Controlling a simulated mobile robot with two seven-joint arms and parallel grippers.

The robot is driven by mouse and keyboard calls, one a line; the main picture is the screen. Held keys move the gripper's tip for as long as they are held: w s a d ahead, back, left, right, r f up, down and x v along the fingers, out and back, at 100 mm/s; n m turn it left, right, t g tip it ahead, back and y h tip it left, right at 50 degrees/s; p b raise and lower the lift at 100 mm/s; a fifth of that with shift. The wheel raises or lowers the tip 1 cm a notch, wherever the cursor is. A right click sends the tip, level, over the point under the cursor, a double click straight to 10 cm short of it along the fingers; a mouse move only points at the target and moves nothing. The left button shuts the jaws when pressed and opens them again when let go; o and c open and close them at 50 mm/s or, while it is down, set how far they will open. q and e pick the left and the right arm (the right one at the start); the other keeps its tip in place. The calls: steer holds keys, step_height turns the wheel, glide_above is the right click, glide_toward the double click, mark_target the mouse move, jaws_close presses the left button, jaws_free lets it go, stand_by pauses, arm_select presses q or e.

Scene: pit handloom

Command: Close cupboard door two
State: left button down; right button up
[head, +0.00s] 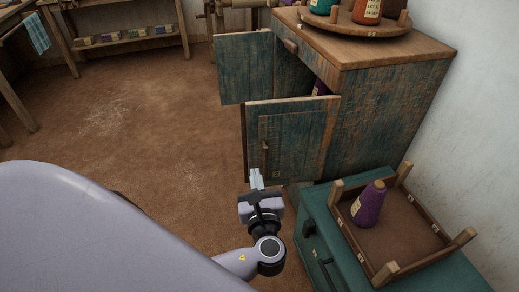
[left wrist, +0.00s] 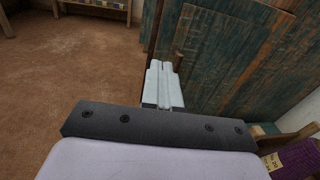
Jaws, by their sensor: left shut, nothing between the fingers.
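The cupboard (head: 390,100) is worn teal wood with a brown top. Its far door (head: 245,68) and near door (head: 312,130) both stand open, swung out to the left. I cannot tell by any mark which is door two. The near door has an upright handle (head: 264,143) by its free edge. My left gripper (head: 256,178) is shut and empty, low in front of the near door's free edge. In the left wrist view its fingers (left wrist: 165,82) overlap the door panel's (left wrist: 235,55) left part, close to the handle (left wrist: 178,61); contact is unclear. My right gripper is not in view.
A teal cabinet (head: 312,205) stands close on the right, bearing a wooden tray (head: 395,268) with a purple cone (head: 369,204). A round turntable (head: 355,26) with cones sits on the cupboard. The brown floor (head: 120,110) at left is clear.

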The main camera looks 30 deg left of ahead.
arm_select(q)
steer(key=b, duration=0.2)
glide_toward(248, 132)
steer(key=x, duration=0.6)
steer(key=shift+w+a+f, duration=0.1)
steer(key=shift+w+a, duration=0.1)
steer(key=shift+w, duration=0.1)
steer(key=shift+a, duration=0.1)
